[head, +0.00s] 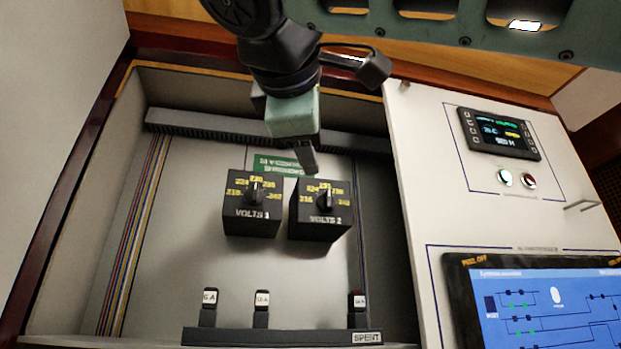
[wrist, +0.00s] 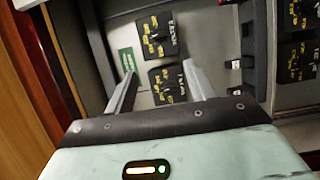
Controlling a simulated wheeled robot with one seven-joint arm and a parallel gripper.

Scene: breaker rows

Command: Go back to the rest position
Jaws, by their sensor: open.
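My gripper (head: 302,160) hangs above and just behind the VOLTS 2 box in the head view, fingers pointing down. In the wrist view my gripper (wrist: 160,82) has its two fingers spread apart with nothing between them held. The VOLTS 2 box (head: 319,222), black with a dial and yellow numbers, shows beyond the fingers in the wrist view (wrist: 170,92). The VOLTS 1 box (head: 251,222) stands to its left in the head view. I cannot tell whether a finger touches the VOLTS 2 box.
A green label (head: 274,165) is on the cabinet back behind the boxes. Several small labelled fuses (head: 261,304) stand along a SPENT rail (head: 270,337) at the bottom. A white panel with a meter (head: 499,134) and a blue screen (head: 548,307) is at right.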

